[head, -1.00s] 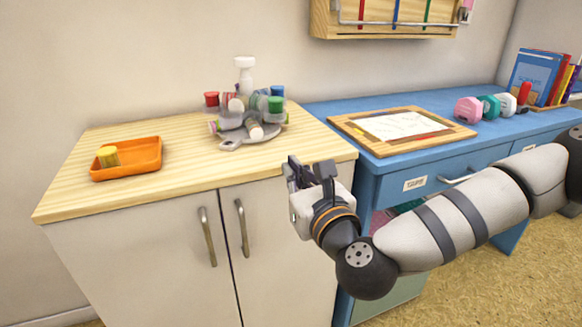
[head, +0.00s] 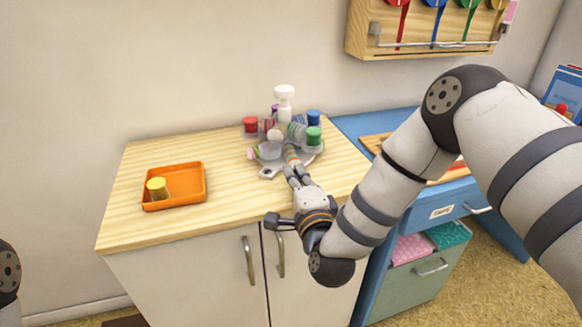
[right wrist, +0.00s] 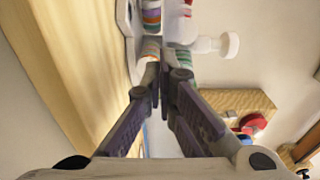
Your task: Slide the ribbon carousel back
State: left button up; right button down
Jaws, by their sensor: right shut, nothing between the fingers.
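The ribbon carousel (head: 268,172) stands on the wooden cabinet top, toward the back right. It has a grey base with a tab at the front, a white post with a knob (head: 284,92), and several ribbon spools around it. My right gripper (head: 291,170) is shut and empty, its fingertips at the front of the carousel beside a striped spool. In the right wrist view the fingers (right wrist: 162,82) meet close to the striped spools (right wrist: 150,48); whether they touch is unclear. My left gripper is out of view.
An orange tray (head: 204,182) with a yellow jar (head: 157,187) sits on the left of the cabinet top (head: 228,210). The wall is close behind the carousel. A blue desk (head: 350,124) adjoins on the right, and a wooden rack (head: 362,28) hangs above it.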

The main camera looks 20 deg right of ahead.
aim_at(284, 149)
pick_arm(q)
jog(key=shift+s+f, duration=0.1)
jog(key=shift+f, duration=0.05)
pick_arm(e)
jog(key=shift+w, duration=1.5)
jog(key=shift+w+f, duration=0.1)
jog(key=shift+w, duration=0.25)
jog(key=w+b, duration=0.1)
jog(key=w, duration=0.2)
jog(key=w+b, duration=0.1)
jog(key=w, duration=0.2)
jog(key=shift+d+f+b, duration=0.2)
jog(key=shift+b, duration=0.2)
jog(key=shift+w+r, duration=0.3)
jog(key=shift+w, duration=0.1)
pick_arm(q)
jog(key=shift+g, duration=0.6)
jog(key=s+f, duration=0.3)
pick_arm(e)
jog(key=shift+r, duration=0.1)
